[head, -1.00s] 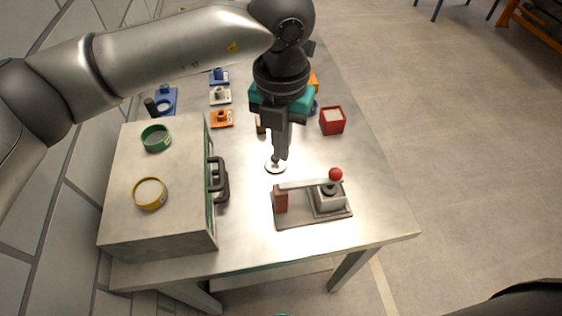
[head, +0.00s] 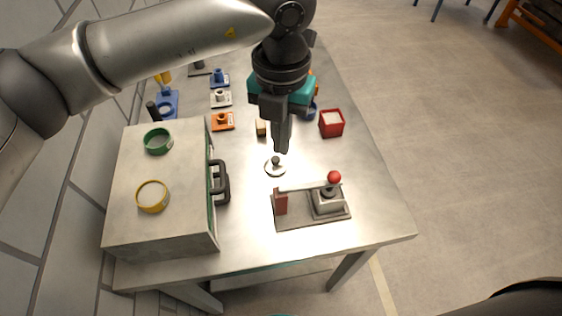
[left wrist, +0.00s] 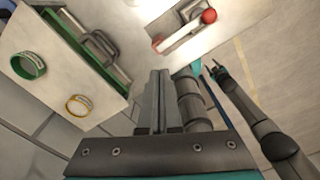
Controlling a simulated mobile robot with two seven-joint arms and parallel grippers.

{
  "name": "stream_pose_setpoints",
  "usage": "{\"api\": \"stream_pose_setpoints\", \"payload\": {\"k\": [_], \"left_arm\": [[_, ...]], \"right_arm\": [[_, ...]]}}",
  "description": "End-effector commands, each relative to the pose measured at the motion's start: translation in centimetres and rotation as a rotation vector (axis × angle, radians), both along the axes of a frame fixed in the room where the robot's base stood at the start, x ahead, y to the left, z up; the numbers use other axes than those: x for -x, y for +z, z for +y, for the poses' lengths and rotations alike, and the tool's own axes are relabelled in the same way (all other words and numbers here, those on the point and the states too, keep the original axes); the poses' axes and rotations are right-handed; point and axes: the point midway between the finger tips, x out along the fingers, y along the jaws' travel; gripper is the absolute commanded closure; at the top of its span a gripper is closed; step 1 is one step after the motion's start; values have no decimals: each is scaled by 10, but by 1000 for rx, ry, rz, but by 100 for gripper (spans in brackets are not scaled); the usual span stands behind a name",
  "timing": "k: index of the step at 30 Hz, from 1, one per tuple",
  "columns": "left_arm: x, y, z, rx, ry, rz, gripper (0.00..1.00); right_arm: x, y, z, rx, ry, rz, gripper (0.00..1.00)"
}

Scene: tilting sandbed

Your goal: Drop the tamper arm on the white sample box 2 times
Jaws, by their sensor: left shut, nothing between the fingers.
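The tamper arm (head: 303,186) is a pale bar with a red ball (head: 334,177) at its right end and a reddish post (head: 281,203) at its left. It lies about level over the white sample box (head: 328,205), which looks pale grey on a dark base plate. Whether arm and box touch is unclear. The tamper arm also shows in the left wrist view (left wrist: 183,30). My left gripper (head: 282,150) is shut and empty, pointing down above the table behind the tamper, apart from it. My right gripper (left wrist: 212,68) is small in the left wrist view; its jaws are unclear.
A grey case (head: 125,215) with a black handle, a green ring (head: 158,141) and a yellow ring (head: 152,196) stands left. A small round knob (head: 275,165) is behind the tamper. A red box (head: 332,123) stands farther back. The front right tabletop is clear.

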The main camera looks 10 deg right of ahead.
Motion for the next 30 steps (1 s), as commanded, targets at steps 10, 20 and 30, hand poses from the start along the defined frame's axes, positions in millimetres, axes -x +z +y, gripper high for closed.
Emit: {"api": "stream_pose_setpoints", "payload": {"k": [10, 20, 30], "left_arm": [[0, 38, 0, 0, -1, -1, 100], [0, 52, 0, 0, 0, 0, 100], [0, 51, 0, 0, 0, 0, 100]], "right_arm": [[0, 19, 0, 0, 0, 0, 50], [0, 25, 0, 0, 0, 0, 50], [0, 25, 0, 0, 0, 0, 50]]}}
